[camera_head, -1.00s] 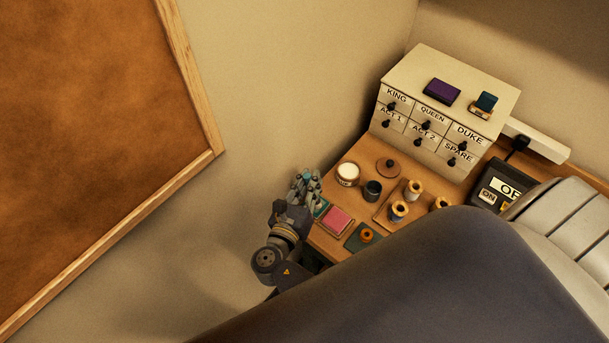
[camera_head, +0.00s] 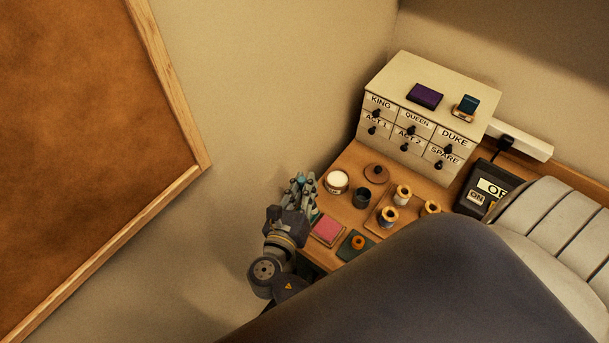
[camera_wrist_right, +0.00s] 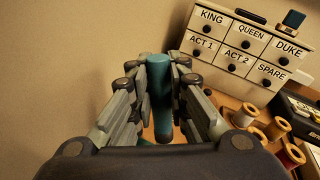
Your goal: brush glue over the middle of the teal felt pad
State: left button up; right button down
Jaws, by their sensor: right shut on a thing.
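My right gripper (camera_head: 303,188) is at the left edge of the wooden table. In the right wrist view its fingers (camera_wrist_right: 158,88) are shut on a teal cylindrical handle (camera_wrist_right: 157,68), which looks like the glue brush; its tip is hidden. A teal patch (camera_head: 315,216), probably the teal felt pad, shows just below the fingers, beside the pink pad (camera_head: 327,229), and is mostly covered by my gripper. I cannot tell whether the brush touches it. An open jar with white content (camera_head: 337,179), probably glue, stands right of the gripper. My left gripper is not in view.
A dark green mat (camera_head: 347,251) with an orange spool (camera_head: 358,242) lies near the front. A dark cup (camera_head: 362,198), a brown lid (camera_head: 376,173) and thread spools (camera_head: 389,216) stand behind. Labelled drawers (camera_head: 410,134) and a switch box (camera_head: 483,190) bound the back right.

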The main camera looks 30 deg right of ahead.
aim_at(304, 181)
jog(key=shift+r, duration=0.7)
jog(key=shift+r, duration=1.5)
jog(key=shift+d+f, duration=0.25)
jog(key=shift+f, duration=0.25)
jog(key=shift+d+f, duration=0.2)
jog(key=shift+f, duration=0.3)
jog(key=shift+b, duration=0.3)
jog(key=shift+w+f+b, duration=0.15)
jog(key=shift+f+b, duration=0.65)
jog(key=shift+f, duration=0.6)
jog(key=shift+w+f+b, duration=0.1)
jog(key=shift+f+b, duration=0.65)
jog(key=shift+f, duration=0.6)
jog(key=shift+f+b, duration=0.5)
jog(key=shift+f, duration=0.35)
